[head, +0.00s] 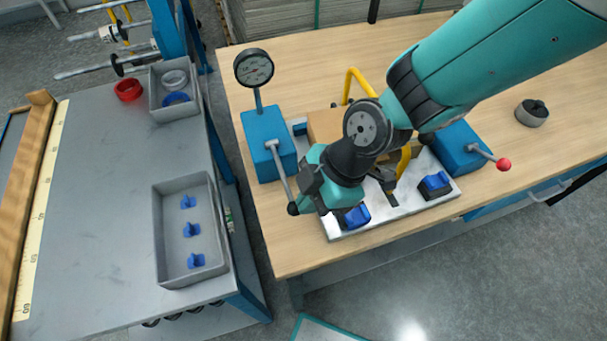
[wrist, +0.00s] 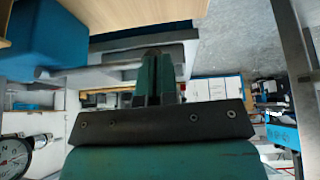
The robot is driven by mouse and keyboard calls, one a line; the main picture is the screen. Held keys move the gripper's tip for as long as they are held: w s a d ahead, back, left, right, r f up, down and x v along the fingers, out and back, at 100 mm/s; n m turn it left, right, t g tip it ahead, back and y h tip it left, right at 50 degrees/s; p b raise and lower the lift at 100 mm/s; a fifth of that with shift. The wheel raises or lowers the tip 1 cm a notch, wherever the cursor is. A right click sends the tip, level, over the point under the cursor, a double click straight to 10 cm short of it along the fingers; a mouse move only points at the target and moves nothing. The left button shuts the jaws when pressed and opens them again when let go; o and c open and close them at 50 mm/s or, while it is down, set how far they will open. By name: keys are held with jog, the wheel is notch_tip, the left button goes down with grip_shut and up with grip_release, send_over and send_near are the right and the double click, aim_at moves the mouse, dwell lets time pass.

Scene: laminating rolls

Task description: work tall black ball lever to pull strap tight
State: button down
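The black ball lever is a grey rod (head: 282,175) tilted down toward the front from a blue block (head: 257,145), with a black ball (head: 293,209) at its end. My gripper (head: 301,202) is right at the ball end, just to its right. In the wrist view a grey rod (wrist: 75,71) runs in from the left to my gripper's fingers (wrist: 158,80), which are close together. Whether they grip the ball is hidden. A yellow band (head: 359,82) rises behind my wrist, around a brown box (head: 325,125); my arm covers much of both.
A dial gauge (head: 254,68) stands on the left block. A red ball lever (head: 503,164) is at the right. Blue clamps (head: 356,216) sit on the metal plate (head: 385,213).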

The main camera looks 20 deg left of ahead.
jog(key=v, duration=1.3)
jog(key=shift+s+d+r+b, duration=0.2)
jog(key=shift+s+d+b, duration=0.05)
jog(key=shift+s+b, duration=0.1)
jog(key=s+d+r+m+t, duration=0.1)
jog(key=d+r+m, duration=0.3)
jog(key=d+m, duration=0.5)
jog(key=s+d+r+m+t, duration=0.2)
jog(key=d+r+m, duration=0.3)
jog(key=d+m, duration=0.5)
jog(key=shift+s+d+r, duration=0.25)
jog(key=shift+s, duration=0.3)
jog(key=shift+a, duration=0.1)
